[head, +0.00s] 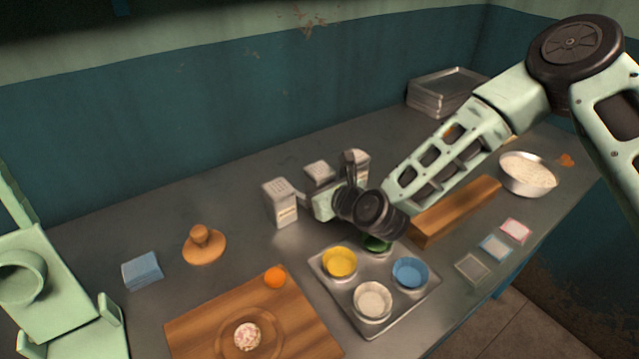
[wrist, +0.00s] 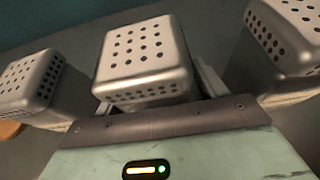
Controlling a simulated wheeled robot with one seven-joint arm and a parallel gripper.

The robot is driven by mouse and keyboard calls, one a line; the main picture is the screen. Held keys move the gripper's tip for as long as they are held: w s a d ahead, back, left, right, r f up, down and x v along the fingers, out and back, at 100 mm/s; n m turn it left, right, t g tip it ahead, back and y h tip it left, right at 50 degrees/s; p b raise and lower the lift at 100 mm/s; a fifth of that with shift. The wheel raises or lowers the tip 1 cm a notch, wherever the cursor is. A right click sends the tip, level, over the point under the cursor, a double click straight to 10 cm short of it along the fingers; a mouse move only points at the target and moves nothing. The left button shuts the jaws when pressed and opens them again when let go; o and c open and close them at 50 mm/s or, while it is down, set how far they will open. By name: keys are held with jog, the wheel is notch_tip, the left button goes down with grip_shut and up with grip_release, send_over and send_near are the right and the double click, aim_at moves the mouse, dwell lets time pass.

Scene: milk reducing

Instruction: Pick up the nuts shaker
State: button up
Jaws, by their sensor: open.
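Three metal shakers with perforated tops stand in a row near the wall: a left one (head: 281,204), a middle one (head: 318,173) and a right one (head: 361,160). I cannot read which holds nuts. In the wrist view, the middle shaker (wrist: 143,62) is straight ahead, with the left shaker (wrist: 30,84) and the right shaker (wrist: 288,40) to its sides. My gripper (wrist: 152,92) is open, its partly hidden fingers on either side of the middle shaker. Whether they touch it cannot be told. In the head view, my wrist hides the middle shaker's lower part.
A metal tray (head: 338,293) with coloured cups lies in front of the shakers. A cutting board (head: 190,325), an orange (head: 275,277) and a wooden press (head: 204,244) are to the left. A wooden block (head: 455,211) and a bowl (head: 528,174) are to the right.

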jog(key=c, duration=1.1)
jog(key=shift+c, duration=0.2)
